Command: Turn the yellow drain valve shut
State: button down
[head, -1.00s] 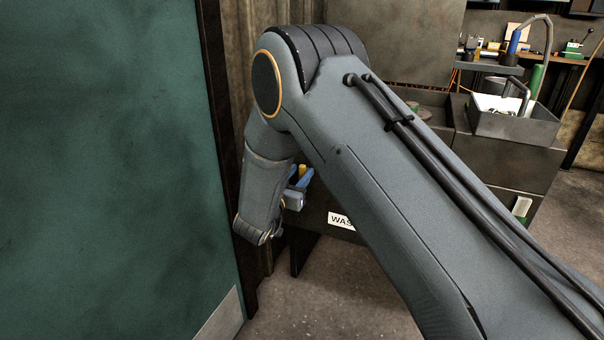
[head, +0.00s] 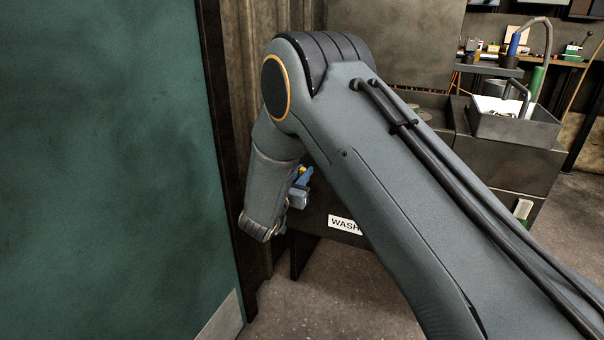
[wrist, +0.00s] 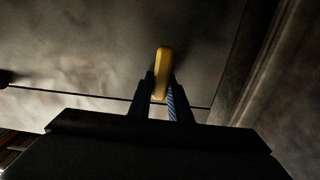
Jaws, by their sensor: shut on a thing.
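The yellow drain valve handle (wrist: 163,70) shows in the wrist view as a narrow upright bar between the fingertips of my gripper (wrist: 161,90). My gripper is shut on it. In the head view my gripper (head: 302,178) is a small blue shape beside my wrist, with a bit of the yellow handle (head: 306,169) at its tips. The valve body and pipe behind the handle are hidden.
A dark cabinet with a white "WASH" label (head: 345,224) stands close to my gripper. A teal panel (head: 110,170) fills the left side. A sink (head: 515,125) stands at the right. Bare floor (head: 335,300) lies below.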

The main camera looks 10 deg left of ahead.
jog(key=m, duration=0.1)
jog(key=m+p, duration=0.1)
jog(key=m, duration=0.1)
jog(key=shift+s+d+m, duration=0.1)
jog(key=shift+d+m, duration=0.15)
jog(key=shift+m, duration=0.15)
jog(key=m, duration=0.4)
jog(key=f+m+p, duration=0.1)
jog(key=m, duration=0.4)
jog(key=d+m, duration=0.1)
jog(key=m, duration=0.3)
jog(key=shift+s+d+f+m+p, duration=0.1)
jog(key=shift+s+f+m+p, duration=0.05)
jog(key=shift+f+m+p, duration=0.25)
jog(key=c, duration=1.6)
grip_release()
jog(key=shift+c, duration=0.2)
